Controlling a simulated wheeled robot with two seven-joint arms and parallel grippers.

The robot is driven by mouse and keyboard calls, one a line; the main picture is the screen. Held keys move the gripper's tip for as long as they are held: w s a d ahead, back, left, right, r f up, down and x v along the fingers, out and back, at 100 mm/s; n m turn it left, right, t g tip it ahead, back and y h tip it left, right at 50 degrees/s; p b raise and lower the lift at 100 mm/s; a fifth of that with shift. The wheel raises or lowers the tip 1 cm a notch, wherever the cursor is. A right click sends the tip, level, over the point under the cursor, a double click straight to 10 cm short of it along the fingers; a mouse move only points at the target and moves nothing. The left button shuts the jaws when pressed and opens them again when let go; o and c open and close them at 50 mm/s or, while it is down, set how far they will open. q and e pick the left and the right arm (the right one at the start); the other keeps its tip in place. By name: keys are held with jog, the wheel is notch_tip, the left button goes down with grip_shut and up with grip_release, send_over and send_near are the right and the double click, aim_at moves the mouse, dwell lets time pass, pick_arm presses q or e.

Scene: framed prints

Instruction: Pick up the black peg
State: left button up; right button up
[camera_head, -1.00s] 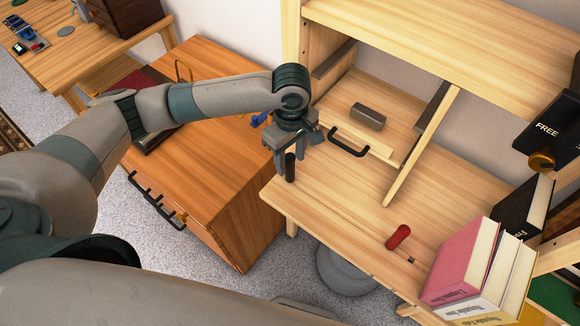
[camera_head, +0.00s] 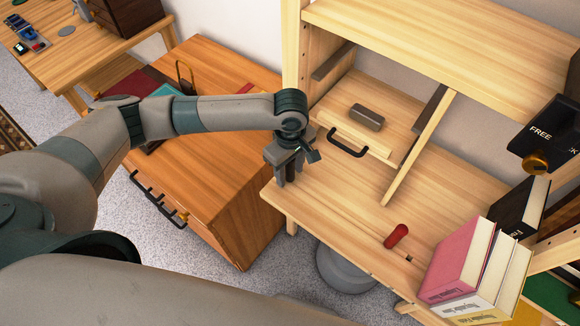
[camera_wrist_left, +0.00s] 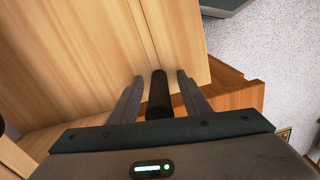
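The black peg (camera_wrist_left: 158,95) stands at the left end of the light wooden desk. In the left wrist view it is between the two fingers of my left gripper (camera_wrist_left: 158,88), with a gap on each side. The gripper is open around the peg and does not visibly touch it. In the head view my left gripper (camera_head: 285,176) points down at the desk's left corner, and the gripper and its fingers mostly hide the peg. My right gripper is not in view.
A red cylinder (camera_head: 397,236) lies on the desk (camera_head: 335,215). A drawer with a black handle (camera_head: 348,143) holds a grey-brown block (camera_head: 367,116). Books (camera_head: 460,260) stand at the right. An orange-brown cabinet (camera_head: 215,175) is left of the desk, and a grey stool (camera_head: 345,270) is below.

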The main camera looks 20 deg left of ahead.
pick_arm(q)
grip_shut()
jog(key=shift+r, duration=0.1)
notch_tip(320, 180, up, 10)
jog(key=shift+f+b, duration=0.1)
jog(key=shift+b, duration=0.55)
dwell(0.3)
